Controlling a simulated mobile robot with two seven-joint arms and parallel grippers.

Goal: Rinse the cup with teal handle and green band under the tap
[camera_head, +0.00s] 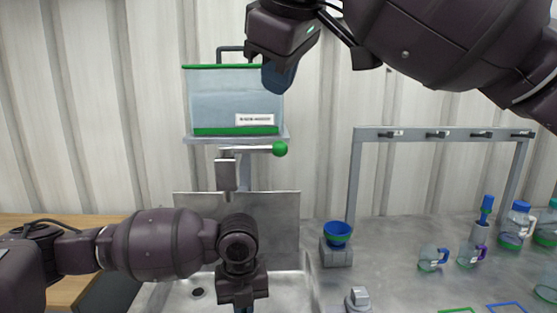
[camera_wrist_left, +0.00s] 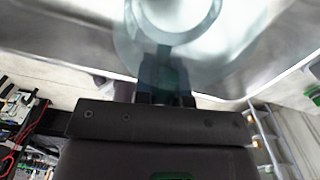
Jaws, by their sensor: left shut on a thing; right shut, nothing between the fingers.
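My left gripper (camera_head: 243,303) is low over the sink, below the tap, and its fingertips run off the bottom edge of the head view. In the left wrist view it is shut on the teal handle of a clear cup (camera_wrist_left: 131,32). The cup's green band cannot be made out there, and the cup is out of the head view. The tap (camera_head: 226,172) has a lever with a green ball (camera_head: 280,149) pointing right. My right gripper (camera_head: 280,80) is shut and empty, in front of the water tank (camera_head: 215,95) and above the lever.
The metal sink (camera_head: 285,285) lies below the tap, with a splash plate behind. Right of it are a blue and green bowl on a stand (camera_head: 337,256), a cup with a blue handle (camera_head: 430,259), a cup with a purple handle (camera_head: 467,258), bottles and a hook rail (camera_head: 405,132).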

